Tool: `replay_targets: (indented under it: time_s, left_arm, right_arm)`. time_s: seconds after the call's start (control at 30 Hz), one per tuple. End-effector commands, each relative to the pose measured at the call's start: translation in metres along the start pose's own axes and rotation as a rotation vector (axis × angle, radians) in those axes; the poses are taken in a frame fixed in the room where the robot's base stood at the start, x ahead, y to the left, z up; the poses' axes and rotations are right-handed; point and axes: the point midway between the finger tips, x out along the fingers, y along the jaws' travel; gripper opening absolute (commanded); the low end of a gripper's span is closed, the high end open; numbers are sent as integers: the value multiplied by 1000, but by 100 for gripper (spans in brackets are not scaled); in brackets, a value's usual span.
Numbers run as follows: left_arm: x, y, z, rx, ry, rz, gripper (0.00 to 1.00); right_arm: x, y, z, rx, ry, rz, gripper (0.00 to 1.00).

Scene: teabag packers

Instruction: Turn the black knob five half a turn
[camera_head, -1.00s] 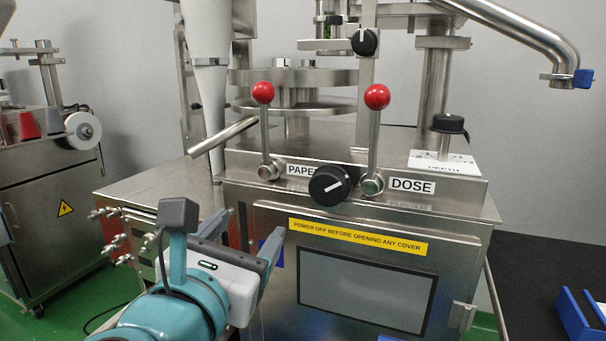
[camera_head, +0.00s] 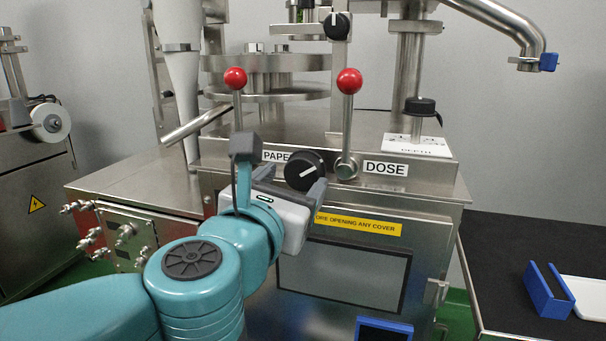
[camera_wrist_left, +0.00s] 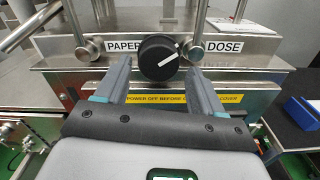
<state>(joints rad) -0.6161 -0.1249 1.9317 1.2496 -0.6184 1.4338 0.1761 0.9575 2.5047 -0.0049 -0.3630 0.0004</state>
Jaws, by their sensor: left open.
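A round black knob (camera_head: 305,170) with a white line slanting up to the right sits on the steel machine's front, between the PAPER and DOSE labels. It also shows in the left wrist view (camera_wrist_left: 158,58). I see no number on it. My left gripper (camera_head: 291,182) is in front of it and partly covers its lower edge. In the left wrist view the two fingers (camera_wrist_left: 160,74) are spread and empty, with the knob beyond and between their tips. I cannot tell whether they touch it. My right gripper is not in view.
Two red-balled levers (camera_head: 349,82) flank the knob closely. Another black knob (camera_head: 337,26) is on the upper bracket, and a black DEPTH knob (camera_head: 420,106) is at right. A yellow warning strip (camera_head: 372,226) is below. A blue holder (camera_head: 548,292) lies on the black table.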

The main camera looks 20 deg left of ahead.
Motion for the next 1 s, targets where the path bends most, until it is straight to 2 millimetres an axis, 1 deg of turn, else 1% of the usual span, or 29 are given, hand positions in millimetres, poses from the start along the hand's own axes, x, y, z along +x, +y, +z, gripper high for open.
replay_targets:
  time_s: [0.03,0.1,0.2,0.3,0.43,0.67,0.7,0.8,1.0]
  left_arm:
    - [12,0,-2,1,3,3,68]
    - [26,0,-2,1,2,3,68]
    - [42,1,-1,0,2,2,68]
    - [52,1,-1,-1,2,3,68]
    - [58,1,0,-1,1,2,68]
    - [59,1,0,0,0,1,68]
    - [58,1,0,0,0,1,62]
    - [58,1,0,0,0,1,32]
    - [58,1,0,8,0,1,32]
  right_arm:
    - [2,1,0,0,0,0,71]
    - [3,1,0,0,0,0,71]
    - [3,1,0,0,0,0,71]
    - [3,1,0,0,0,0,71]
    - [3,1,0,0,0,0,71]
    - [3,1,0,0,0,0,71]
    - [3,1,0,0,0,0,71]
    - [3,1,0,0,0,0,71]
    - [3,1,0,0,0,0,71]
